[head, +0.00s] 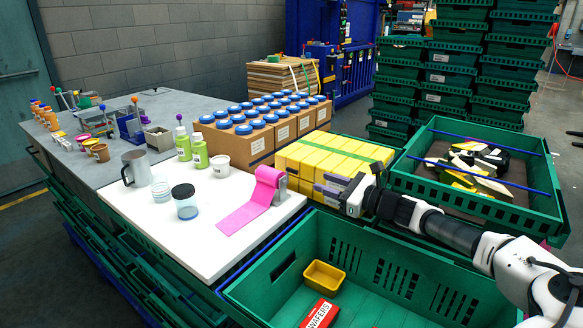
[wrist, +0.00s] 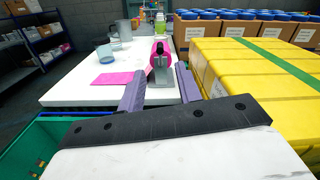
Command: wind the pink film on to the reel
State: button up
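The pink film lies as a flat loose strip (head: 243,218) on the white board, running up to a pink roll on the reel (head: 268,181). A grey metal bracket (head: 281,190) stands at the reel's right side. My gripper (head: 320,191) is open and empty, to the right of the reel beside the yellow packs, with purple fingers apart. In the wrist view, the bracket (wrist: 160,88) and the pink roll (wrist: 160,55) show between and beyond the fingers, and the loose film (wrist: 112,79) lies to the left. I see no contact between fingers and film.
Yellow packs (head: 335,155) with a green strap stand close by my gripper. A white tub (head: 219,165), a blue jar (head: 186,205) and a grey jug (head: 136,168) are on the white board (head: 200,250). A green crate (head: 385,270) is in front. Blue-lidded jars stand behind.

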aim_at(290, 169)
jog(key=p+x, duration=0.3)
jog(key=x, duration=0.9)
jog(key=shift+a+r, duration=0.1)
jog(key=shift+r, duration=0.05)
jog(key=shift+w+a+p, duration=0.3)
jog(key=shift+w+a, duration=0.05)
jog(key=shift+a, duration=0.2)
jog(key=shift+c, duration=0.2)
grip_shut()
